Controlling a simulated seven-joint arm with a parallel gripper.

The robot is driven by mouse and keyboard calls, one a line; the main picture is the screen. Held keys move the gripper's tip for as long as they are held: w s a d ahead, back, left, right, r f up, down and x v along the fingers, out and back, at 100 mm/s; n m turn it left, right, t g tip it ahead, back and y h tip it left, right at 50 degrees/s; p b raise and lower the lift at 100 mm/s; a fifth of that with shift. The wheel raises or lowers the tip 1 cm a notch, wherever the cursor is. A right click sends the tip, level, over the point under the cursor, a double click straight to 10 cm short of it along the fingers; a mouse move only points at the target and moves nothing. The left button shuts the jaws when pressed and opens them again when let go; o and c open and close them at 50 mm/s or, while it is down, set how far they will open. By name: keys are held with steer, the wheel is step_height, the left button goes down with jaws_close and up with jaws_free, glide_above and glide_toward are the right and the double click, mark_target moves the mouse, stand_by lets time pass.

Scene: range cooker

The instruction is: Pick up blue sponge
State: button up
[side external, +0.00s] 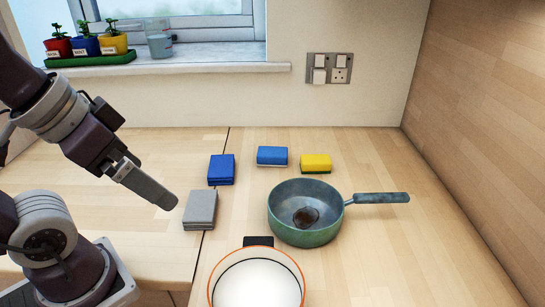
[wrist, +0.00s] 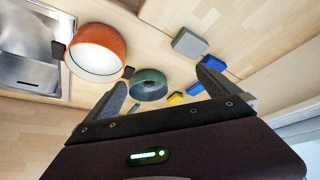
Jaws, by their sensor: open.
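The blue sponge (side external: 272,156) lies flat on the wooden counter towards the back wall, between a dark blue block and a yellow sponge. In the wrist view, it is the small blue piece (wrist: 195,89) beside the right finger, partly hidden. My gripper (side external: 168,200) is at the left in the side view, above the counter and left of the grey block, well apart from the sponge. In the wrist view, its two fingers (wrist: 161,77) are spread with nothing between them held.
A dark blue block (side external: 221,169), grey block (side external: 200,209) and yellow sponge (side external: 316,163) lie near. A green pan (side external: 288,230) with its handle to the right and an orange-rimmed pot (side external: 212,290) stand in front. Small plants (side external: 87,44) line the sill. The counter's right side is clear.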

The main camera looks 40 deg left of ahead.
steer(key=w+a+r+n, duration=0.2)
steer(key=w+r+n, duration=0.1)
steer(key=w, duration=0.9)
steer(key=n+g+y, duration=0.2)
steer(key=n+y, duration=0.1)
steer(key=n, duration=0.2)
glide_above(272, 151)
steer(key=s+d, duration=0.3)
step_height(272, 151, down, 15)
steer(key=x, duration=1)
steer(key=shift+a+f, duration=0.1)
steer(key=shift+a, duration=0.15)
steer(key=c, duration=1.3)
steer(key=shift+o, duration=0.2)
step_height(272, 151, up, 10)
steer(key=shift+r, duration=0.1)
